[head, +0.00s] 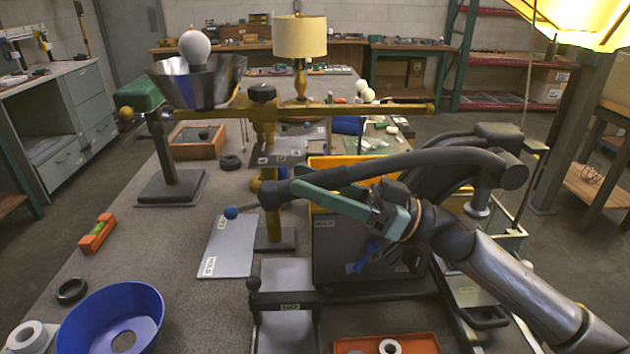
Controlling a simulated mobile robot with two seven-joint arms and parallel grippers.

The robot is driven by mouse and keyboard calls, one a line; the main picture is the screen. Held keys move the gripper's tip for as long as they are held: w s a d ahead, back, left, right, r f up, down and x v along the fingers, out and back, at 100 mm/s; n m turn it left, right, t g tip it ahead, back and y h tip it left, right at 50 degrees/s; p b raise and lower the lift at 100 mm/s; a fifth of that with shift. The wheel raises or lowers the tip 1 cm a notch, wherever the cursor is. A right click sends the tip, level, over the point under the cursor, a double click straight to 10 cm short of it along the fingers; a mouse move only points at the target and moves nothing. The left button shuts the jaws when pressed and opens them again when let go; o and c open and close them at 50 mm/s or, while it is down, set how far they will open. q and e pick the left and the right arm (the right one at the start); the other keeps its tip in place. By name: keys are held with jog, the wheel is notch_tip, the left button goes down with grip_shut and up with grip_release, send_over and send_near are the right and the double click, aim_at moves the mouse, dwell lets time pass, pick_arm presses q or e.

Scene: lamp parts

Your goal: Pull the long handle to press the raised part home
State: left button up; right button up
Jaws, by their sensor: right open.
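The long dark handle (450,158) curves across the middle right from a dark press-like frame (470,185) to a thick end at the left. My right gripper (325,194) comes in from the lower right with green fingers open near the handle's left end. A short silver cylinder (478,209) hangs under the frame at the right. I cannot tell which part is the raised one. My left gripper is not in view.
A yellow post (268,215) with a long crossbar (350,110) stands left of the handle. A lamp (300,37) stands behind.

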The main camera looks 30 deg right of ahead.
jog(key=shift+c, duration=0.2)
grip_shut()
dwell(0.3)
dwell(0.8)
